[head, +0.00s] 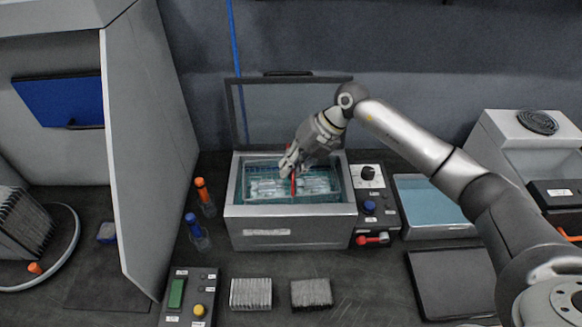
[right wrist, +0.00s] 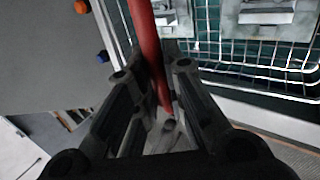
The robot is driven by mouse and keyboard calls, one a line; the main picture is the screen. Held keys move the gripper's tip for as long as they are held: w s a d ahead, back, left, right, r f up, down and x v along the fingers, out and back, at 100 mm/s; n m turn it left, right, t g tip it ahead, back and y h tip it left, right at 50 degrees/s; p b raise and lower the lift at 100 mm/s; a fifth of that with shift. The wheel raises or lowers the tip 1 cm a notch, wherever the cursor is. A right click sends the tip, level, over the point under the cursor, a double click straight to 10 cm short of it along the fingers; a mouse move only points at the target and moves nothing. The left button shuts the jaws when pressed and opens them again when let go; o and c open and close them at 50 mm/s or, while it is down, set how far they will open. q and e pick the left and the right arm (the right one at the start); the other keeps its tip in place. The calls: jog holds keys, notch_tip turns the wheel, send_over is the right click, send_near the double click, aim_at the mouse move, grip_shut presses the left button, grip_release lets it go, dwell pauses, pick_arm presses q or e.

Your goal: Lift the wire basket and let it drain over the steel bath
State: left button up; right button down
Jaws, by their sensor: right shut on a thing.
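The steel bath (head: 290,227) stands in the middle of the bench with its lid (head: 290,115) raised behind it. The wire basket (head: 318,197) sits within the bath's opening and holds several pale pieces; its wires show in the right wrist view (right wrist: 285,68). A red handle (head: 294,183) rises over the basket. My right gripper (head: 290,165) is over the bath, and in the right wrist view its fingers are shut around the red handle (right wrist: 147,45). Whether the basket is clear of the bath's floor I cannot tell. My left gripper is not in view.
A control box (head: 370,205) with knobs adjoins the bath's right side, and a tray of blue liquid (head: 432,203) lies beyond it. Orange-capped (head: 203,195) and blue-capped (head: 196,230) bottles stand at the left. Two finned blocks (head: 251,293) (head: 311,293) lie in front.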

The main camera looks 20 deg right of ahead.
jog(key=shift+r+p, duration=2.5)
jog(key=shift+r, duration=1.4)
dwell(0.8)
